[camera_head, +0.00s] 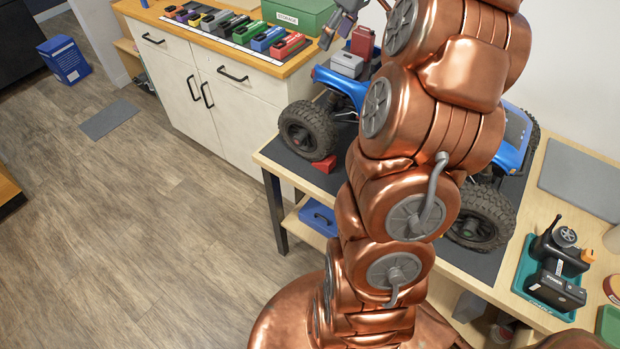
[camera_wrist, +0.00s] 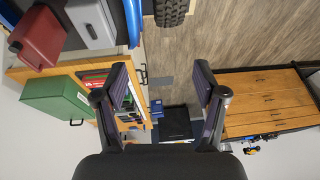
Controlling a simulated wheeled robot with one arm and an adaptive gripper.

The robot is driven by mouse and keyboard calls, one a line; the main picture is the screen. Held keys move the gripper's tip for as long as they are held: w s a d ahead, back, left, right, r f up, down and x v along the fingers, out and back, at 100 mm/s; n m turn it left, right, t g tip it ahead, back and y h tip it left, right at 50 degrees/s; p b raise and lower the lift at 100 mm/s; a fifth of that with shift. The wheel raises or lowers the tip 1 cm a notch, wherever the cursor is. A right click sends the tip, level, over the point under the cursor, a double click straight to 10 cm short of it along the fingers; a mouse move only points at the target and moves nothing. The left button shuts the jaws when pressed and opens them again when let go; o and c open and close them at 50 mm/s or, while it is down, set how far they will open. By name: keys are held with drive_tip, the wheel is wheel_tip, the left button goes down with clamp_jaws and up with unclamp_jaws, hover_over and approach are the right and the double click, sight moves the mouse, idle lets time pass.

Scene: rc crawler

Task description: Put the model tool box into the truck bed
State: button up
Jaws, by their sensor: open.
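The blue model truck (camera_head: 345,84) stands on a dark mat on the workbench, its middle hidden behind my arm. A light grey box (camera_head: 346,64) and a red box-like piece (camera_head: 362,41) sit together at its rear; I cannot tell for sure which is the model tool box. In the wrist view the grey box (camera_wrist: 92,22) lies beside the blue truck edge (camera_wrist: 132,20), with the red piece (camera_wrist: 42,38) next to it. My gripper (camera_wrist: 160,82) is open and empty, apart from both. In the head view my gripper (camera_head: 335,28) shows at the top, just left of them.
A cabinet top behind holds a row of coloured pieces (camera_head: 235,28) and a green storage box (camera_head: 297,14). A teal tray (camera_head: 525,280) with black items is at right. A blue box (camera_head: 318,218) lies on the lower shelf. The floor at left is mostly clear.

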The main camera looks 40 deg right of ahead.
drive_tip(key=s+a+f+g, duration=0.1)
drive_tip(key=s+a+f, duration=0.15)
drive_tip(key=a, duration=0.45)
drive_tip(key=s+a+f+m+g, duration=0.1)
drive_tip(key=s+a, duration=0.3)
drive_tip(key=a, duration=0.4)
drive_tip(key=s+a+f+g, duration=0.1)
drive_tip(key=s+a, duration=0.3)
drive_tip(key=a, duration=0.3)
drive_tip(key=s+a+f+m+g+h, duration=0.1)
drive_tip(key=s+a+f, duration=0.2)
drive_tip(key=s, duration=0.5)
drive_tip(key=s+a+f+m+g+h, duration=0.1)
drive_tip(key=s+a+f, duration=0.3)
drive_tip(key=s, duration=0.5)
drive_tip(key=shift+s+f, duration=0.3)
drive_tip(key=shift+f, duration=0.4)
